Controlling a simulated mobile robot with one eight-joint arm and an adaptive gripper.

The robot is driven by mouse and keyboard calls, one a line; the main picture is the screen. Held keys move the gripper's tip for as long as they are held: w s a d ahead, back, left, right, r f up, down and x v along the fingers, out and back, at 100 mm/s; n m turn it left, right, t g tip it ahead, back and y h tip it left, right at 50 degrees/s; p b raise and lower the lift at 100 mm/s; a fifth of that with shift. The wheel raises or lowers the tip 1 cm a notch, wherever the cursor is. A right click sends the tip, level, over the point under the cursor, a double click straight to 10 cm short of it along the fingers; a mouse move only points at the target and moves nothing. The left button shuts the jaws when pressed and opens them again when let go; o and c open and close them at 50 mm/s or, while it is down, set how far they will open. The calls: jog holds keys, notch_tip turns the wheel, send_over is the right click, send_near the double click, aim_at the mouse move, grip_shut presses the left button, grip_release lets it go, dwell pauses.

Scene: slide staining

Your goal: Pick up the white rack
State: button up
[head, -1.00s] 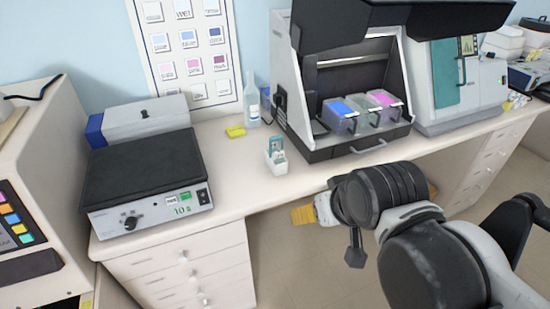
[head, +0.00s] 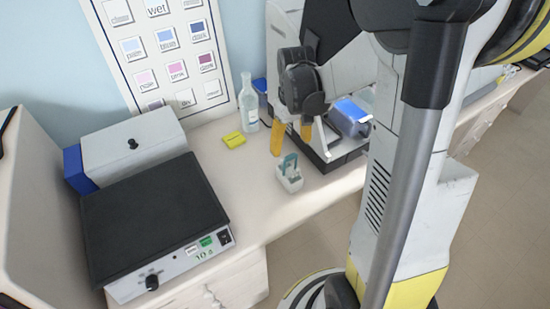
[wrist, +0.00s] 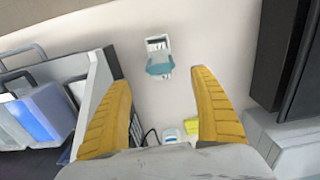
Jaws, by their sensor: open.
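The small white rack (head: 290,184) stands upright on the bench top, with a teal piece rising from it. In the wrist view the rack (wrist: 158,43) lies beyond the fingertips, roughly centred between them. My gripper (head: 291,148) has orange-yellow fingers spread apart and pointing down, above and just behind the rack in the head view. In the wrist view my gripper (wrist: 161,78) is open with nothing between its fingers. I see no contact between the fingers and the rack.
A hot plate (head: 145,215) is left of the rack. A yellow block (head: 234,140) and a clear bottle (head: 249,112) stand behind it. The hooded station with a blue container (head: 350,113) is close on the right. Bare bench surrounds the rack.

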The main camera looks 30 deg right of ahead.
aim_at(291, 155)
notch_tip(291, 155, down, 3)
jog(key=shift+s+f+b, duration=0.1)
jog(key=shift+s+b, duration=0.05)
jog(key=shift+b, duration=0.2)
notch_tip(291, 155, down, 6)
jog(key=shift+s+f+b, duration=0.1)
jog(key=shift+b, duration=0.75)
grip_shut()
